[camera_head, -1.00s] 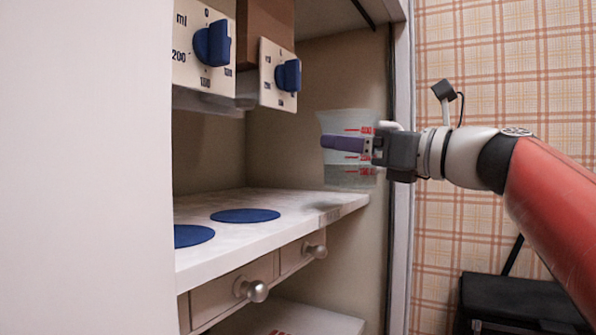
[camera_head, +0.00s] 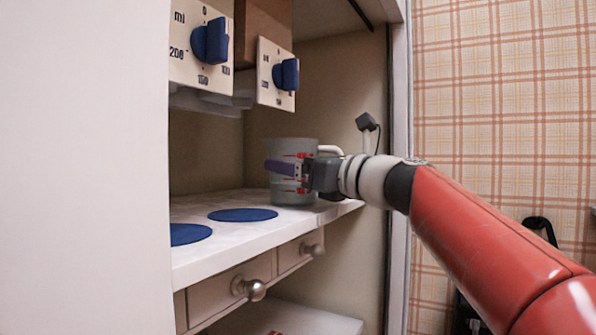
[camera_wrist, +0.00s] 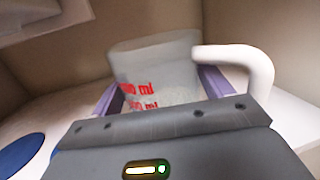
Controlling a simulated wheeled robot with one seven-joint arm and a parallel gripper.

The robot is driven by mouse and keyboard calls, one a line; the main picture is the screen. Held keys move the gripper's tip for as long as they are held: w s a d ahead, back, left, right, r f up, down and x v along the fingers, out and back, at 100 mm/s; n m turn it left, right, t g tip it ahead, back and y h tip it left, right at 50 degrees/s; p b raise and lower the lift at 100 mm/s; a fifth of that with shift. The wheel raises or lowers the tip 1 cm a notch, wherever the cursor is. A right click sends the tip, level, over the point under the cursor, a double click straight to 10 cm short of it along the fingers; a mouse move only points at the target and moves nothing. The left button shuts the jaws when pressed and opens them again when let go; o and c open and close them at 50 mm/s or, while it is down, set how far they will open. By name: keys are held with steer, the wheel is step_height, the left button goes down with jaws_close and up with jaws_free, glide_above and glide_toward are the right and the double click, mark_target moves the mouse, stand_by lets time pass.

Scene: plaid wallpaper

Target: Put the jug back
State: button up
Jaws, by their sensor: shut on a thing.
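The jug (camera_head: 292,188) is translucent grey with red markings and a white handle. In the head view it is upright at the right part of the white shelf, behind and right of the blue discs; its base looks at or just above the shelf surface, and I cannot tell if it touches. My gripper (camera_head: 285,168) is shut on the jug, with purple fingers on either side of its body. In the wrist view the jug (camera_wrist: 160,70) sits between the fingers (camera_wrist: 160,92), its handle to the right; its lower part is hidden by my gripper.
Blue discs (camera_head: 243,215) lie on the shelf (camera_head: 225,233) left of the jug. Two dispensers with blue knobs (camera_head: 286,74) hang above. Drawers with round knobs (camera_head: 249,288) are below the shelf edge. The cabinet's right frame (camera_head: 400,130) stands beside my arm.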

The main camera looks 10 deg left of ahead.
steer(key=shift+r, duration=0.1)
steer(key=o, duration=1.2)
steer(key=shift+r, duration=0.1)
steer(key=b+v, duration=0.1)
steer(key=v, duration=1.1)
steer(key=shift+b, duration=0.3)
